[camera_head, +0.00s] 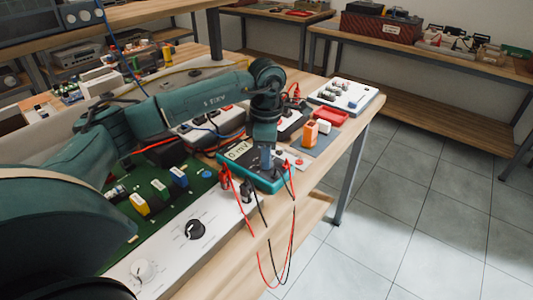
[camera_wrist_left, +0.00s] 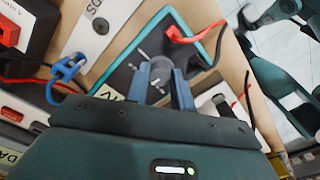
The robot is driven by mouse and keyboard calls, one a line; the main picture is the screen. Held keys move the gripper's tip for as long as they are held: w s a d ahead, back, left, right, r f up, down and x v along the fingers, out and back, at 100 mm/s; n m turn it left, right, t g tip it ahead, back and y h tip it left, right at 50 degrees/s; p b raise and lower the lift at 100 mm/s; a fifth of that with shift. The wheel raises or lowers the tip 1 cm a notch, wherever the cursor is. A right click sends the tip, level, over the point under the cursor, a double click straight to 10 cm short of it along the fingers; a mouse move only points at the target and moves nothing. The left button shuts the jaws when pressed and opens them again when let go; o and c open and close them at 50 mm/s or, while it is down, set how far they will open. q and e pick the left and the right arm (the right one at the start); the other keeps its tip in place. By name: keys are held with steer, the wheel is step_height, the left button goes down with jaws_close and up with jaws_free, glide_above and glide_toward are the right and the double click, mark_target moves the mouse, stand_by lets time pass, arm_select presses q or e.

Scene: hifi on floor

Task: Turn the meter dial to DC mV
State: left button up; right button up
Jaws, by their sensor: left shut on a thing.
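The meter (camera_head: 262,178) is a teal-edged box with a dark face lying on the bench, its display (camera_head: 238,151) appearing to read "0 mV". In the left wrist view the meter's dark face (camera_wrist_left: 125,77) has pale marks around the dial. My left gripper (camera_head: 266,158) points down over the meter, and its two blue-grey fingers (camera_wrist_left: 160,78) are shut on the dial, which they mostly hide. The dial's pointer direction cannot be read. Red and black leads (camera_head: 226,177) plug in at the meter's near edge. My right gripper is not in view.
A green circuit board (camera_head: 120,215) and a white panel with a black knob (camera_head: 195,229) lie nearer along the bench. A red tray (camera_head: 331,117), an orange block (camera_head: 309,134) and a white panel (camera_head: 345,95) stand beyond the meter. Loose leads hang over the bench edge.

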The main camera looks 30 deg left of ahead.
arm_select(q)
steer(key=shift+r, duration=0.1)
steer(key=o, duration=1)
step_height(320, 180, up, 13)
stand_by(0.3)
